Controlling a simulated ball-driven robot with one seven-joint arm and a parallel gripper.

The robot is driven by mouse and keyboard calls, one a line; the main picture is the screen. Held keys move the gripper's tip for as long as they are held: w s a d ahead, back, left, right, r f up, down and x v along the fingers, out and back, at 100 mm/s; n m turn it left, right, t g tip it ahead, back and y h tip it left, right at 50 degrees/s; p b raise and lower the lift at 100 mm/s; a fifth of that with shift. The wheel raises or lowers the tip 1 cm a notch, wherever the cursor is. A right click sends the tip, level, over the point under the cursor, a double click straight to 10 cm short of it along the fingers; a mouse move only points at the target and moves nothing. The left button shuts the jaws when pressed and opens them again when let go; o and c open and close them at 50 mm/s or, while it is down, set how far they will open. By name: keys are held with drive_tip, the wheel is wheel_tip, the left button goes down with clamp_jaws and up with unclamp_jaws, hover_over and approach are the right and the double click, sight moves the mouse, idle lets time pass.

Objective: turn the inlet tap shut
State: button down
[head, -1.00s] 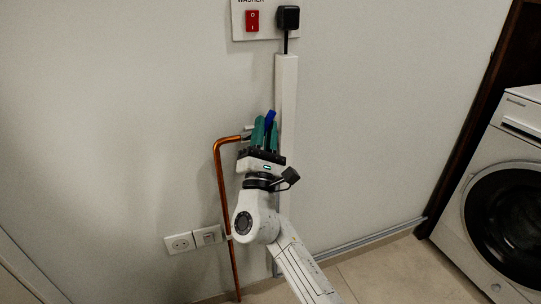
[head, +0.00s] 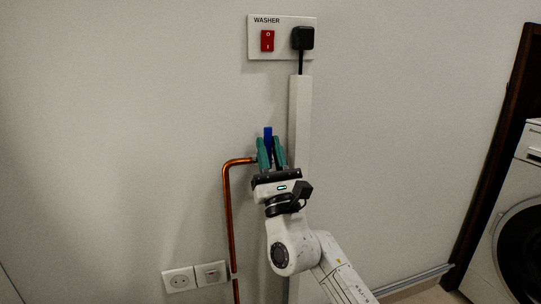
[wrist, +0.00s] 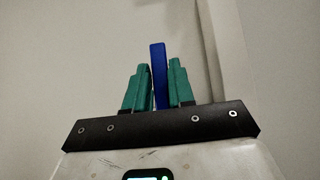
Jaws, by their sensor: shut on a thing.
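The inlet tap's blue lever handle (head: 268,133) stands upright on the wall at the end of the copper pipe (head: 229,210). My gripper (head: 269,144) is shut on this handle, with one green finger on each side. In the wrist view the blue handle (wrist: 158,75) stands between the two fingers and sticks up past their tips. The tap's body and its joint with the pipe are mostly hidden behind my gripper.
A white vertical cable duct (head: 300,120) runs just right of my gripper. Above are the washer panel with a red switch (head: 267,41) and a black plug (head: 302,38). Wall sockets (head: 179,281) sit low left. A washing machine (head: 525,240) stands far right.

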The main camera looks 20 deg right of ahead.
drive_tip(key=shift+a+f, duration=0.15)
drive_tip(key=c, duration=1)
unclamp_jaws()
drive_tip(key=shift+c, duration=0.2)
drive_tip(key=v, duration=1)
drive_tip(key=shift+s+f+p, duration=0.2)
drive_tip(key=shift+s+p, duration=0.1)
drive_tip(key=shift+p, duration=0.1)
